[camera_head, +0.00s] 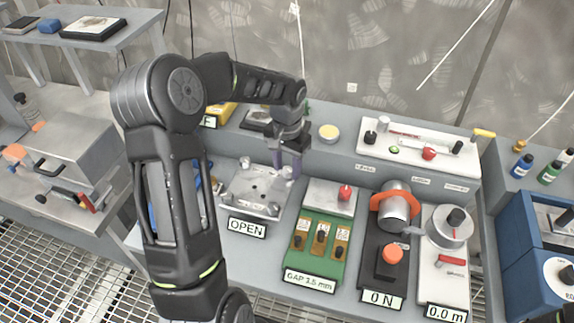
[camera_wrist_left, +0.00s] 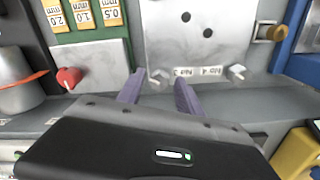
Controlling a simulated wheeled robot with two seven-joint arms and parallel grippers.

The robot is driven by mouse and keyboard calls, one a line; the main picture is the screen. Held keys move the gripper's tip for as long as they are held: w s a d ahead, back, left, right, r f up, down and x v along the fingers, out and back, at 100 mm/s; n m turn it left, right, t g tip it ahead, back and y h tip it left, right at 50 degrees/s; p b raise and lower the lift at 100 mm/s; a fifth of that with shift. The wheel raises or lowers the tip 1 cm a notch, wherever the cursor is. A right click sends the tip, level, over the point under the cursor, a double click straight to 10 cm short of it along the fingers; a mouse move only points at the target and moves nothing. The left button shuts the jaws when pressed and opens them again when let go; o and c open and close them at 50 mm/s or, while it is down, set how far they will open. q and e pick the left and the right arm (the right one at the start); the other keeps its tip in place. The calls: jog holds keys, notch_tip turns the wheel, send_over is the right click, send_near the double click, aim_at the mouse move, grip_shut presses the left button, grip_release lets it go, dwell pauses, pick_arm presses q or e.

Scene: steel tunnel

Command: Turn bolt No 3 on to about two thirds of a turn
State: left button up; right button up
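The metal plate with bolts (camera_head: 246,186) lies on the bench behind an "OPEN" sign (camera_head: 247,228). It also shows in the left wrist view (camera_wrist_left: 200,28), with labels "No 3" and "No 4" along its edge. Bolt No 3 (camera_wrist_left: 160,76) is a small metal bolt at the "No 3" label. Bolt No 4 (camera_wrist_left: 237,72) is to its right. My left gripper (camera_head: 288,166) is over the plate's far right corner. In the left wrist view its purple fingers (camera_wrist_left: 158,88) are apart, with bolt No 3 showing between their tips and no clear contact. My right gripper is not in view.
A raised shelf (camera_head: 340,150) runs behind, close to the gripper.

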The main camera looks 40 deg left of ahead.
pick_arm(q)
grip_shut()
jog(key=shift+m, duration=0.3)
dwell(0.4)
jog(key=m, duration=0.4)
jog(key=shift+a, duration=0.1)
jog(key=m, duration=0.5)
jog(key=shift+w+m, duration=0.1)
jog(key=shift+m, duration=0.3)
jog(key=m, duration=0.6)
jog(key=shift+a, duration=0.1)
jog(key=m+p, duration=0.1)
jog(key=m, duration=0.5)
jog(key=shift+w+p, duration=0.15)
jog(key=shift+p, duration=0.15)
jog(key=shift+m, duration=0.4)
